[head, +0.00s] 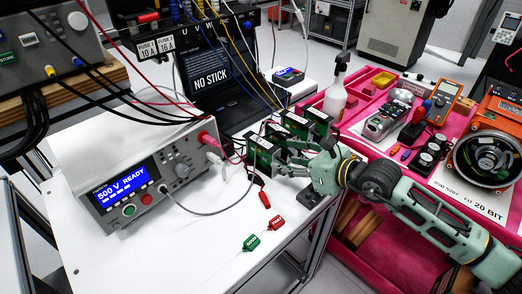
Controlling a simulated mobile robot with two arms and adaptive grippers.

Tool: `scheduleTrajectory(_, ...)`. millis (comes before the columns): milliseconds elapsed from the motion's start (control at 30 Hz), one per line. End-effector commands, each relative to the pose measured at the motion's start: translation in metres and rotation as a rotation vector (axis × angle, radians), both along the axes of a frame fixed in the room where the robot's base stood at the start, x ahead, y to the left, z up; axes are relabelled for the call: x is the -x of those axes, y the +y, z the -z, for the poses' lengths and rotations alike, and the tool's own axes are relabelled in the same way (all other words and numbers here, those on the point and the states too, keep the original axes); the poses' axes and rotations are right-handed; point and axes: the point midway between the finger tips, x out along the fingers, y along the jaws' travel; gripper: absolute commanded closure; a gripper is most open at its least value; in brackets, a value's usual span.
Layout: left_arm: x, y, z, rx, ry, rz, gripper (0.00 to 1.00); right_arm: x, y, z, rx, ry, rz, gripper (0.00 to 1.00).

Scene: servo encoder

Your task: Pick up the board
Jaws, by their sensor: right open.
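Green circuit boards stand upright in a group at the right edge of the white bench. The front board (263,154) is nearest the meter. Another board (297,123) and a third board (319,117) stand behind it, further right. My right gripper (287,158) comes in from the right and is open. Its fingers point left at the front board, close beside it. I cannot tell whether they touch it. The fingers partly cover the lower parts of the boards. My left gripper is not in view.
A tester reading "500 V READY" (129,184) stands left of the boards, with cables running around them. A green tag (251,243) and a red tag (276,222) lie on the white bench (190,260). A pink cart (385,172) with tools and an encoder stands right.

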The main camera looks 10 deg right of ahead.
Motion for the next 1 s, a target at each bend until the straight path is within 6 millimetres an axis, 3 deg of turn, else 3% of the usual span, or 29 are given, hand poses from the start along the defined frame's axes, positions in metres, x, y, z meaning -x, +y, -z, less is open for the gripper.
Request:
scheduleTrajectory(100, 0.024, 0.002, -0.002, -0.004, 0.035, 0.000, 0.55, -0.010, 0.009, 0.003, -0.002, -0.002, -0.001, 0.52)
scheduleTrajectory(200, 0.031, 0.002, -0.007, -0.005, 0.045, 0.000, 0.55, -0.019, 0.018, 0.006, -0.004, -0.002, -0.001, 0.52)
scheduleTrajectory(367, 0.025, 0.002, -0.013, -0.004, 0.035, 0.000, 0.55, -0.036, 0.033, 0.016, -0.004, -0.003, -0.002, 0.52)
scheduleTrajectory(500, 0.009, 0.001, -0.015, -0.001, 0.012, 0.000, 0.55, -0.044, 0.040, 0.023, -0.001, -0.003, -0.001, 0.52)
scheduleTrajectory(733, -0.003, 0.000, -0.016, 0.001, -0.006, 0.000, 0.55, -0.045, 0.041, 0.024, 0.000, -0.002, -0.003, 0.52)
scheduleTrajectory(1000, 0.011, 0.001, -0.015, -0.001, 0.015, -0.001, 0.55, -0.045, 0.041, 0.024, -0.002, -0.002, -0.002, 0.73)
